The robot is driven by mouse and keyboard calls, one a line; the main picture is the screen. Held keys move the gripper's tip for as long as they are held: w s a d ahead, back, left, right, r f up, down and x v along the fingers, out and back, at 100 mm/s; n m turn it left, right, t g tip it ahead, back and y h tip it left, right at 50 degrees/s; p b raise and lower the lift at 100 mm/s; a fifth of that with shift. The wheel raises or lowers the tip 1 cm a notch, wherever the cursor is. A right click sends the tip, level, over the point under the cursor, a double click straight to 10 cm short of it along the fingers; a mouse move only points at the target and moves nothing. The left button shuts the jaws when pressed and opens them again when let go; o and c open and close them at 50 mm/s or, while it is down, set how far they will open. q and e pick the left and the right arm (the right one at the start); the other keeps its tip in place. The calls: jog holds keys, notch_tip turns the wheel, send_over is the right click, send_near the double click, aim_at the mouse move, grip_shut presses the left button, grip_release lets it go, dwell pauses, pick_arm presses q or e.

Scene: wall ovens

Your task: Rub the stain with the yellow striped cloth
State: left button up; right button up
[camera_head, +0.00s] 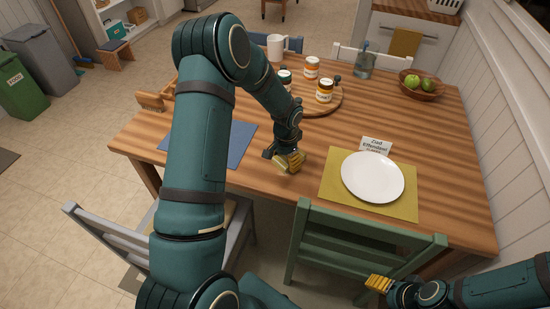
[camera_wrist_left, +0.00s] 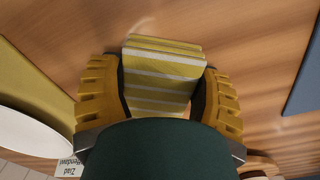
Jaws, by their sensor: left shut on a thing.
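My left gripper (camera_head: 289,161) is at the near part of the wooden table, between the blue placemat and the yellow-green placemat. It is shut on the yellow striped cloth (camera_wrist_left: 164,72), a folded yellow-green cloth with white stripes. In the left wrist view the cloth sits between the two orange fingers, low over the wood or on it; I cannot tell whether it touches. I cannot make out the stain clearly; the gripper and cloth hide part of the tabletop. My right gripper (camera_head: 379,284) is at the lower right, off the table by the green chair; its finger gap is not clear.
A white plate (camera_head: 372,177) lies on the yellow-green placemat (camera_head: 340,203) with a name card (camera_head: 376,145) behind it. The blue placemat (camera_head: 238,147) is left. A round board (camera_head: 329,103) with jars stands behind. A green chair (camera_head: 360,236) stands at the near edge.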

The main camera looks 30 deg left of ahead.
aim_at(256, 157)
pick_arm(q)
jog(key=shift+w+d+f, duration=0.15)
jog(key=shift+d+f, duration=0.05)
jog(key=shift+d, duration=0.35)
jog(key=shift+f, duration=0.15)
jog(key=shift+s+a, duration=0.25)
jog(key=shift+a, duration=0.5)
jog(key=shift+s+a, duration=0.25)
jog(key=shift+a, duration=0.45)
jog(key=shift+s+a+r+p, duration=0.1)
jog(key=shift+s+a+p, duration=0.15)
jog(key=shift+a, duration=0.5)
jog(key=shift+s+a+r+p, duration=0.15)
jog(key=shift+s+a, duration=0.15)
jog(key=shift+a, duration=0.45)
jog(key=shift+s+a, duration=0.2)
jog(key=shift+a, duration=0.6)
jog(key=shift+s+a, duration=0.2)
jog(key=shift+a, duration=0.6)
jog(key=shift+s+a, duration=0.2)
jog(key=shift+a, duration=0.6)
pick_arm(e)
jog(key=shift+w+d+r, duration=0.1)
jog(key=shift+d+r, duration=0.05)
jog(key=shift+r, duration=0.2)
pick_arm(q)
jog(key=shift+r+p, duration=0.15)
jog(key=shift+p, duration=0.15)
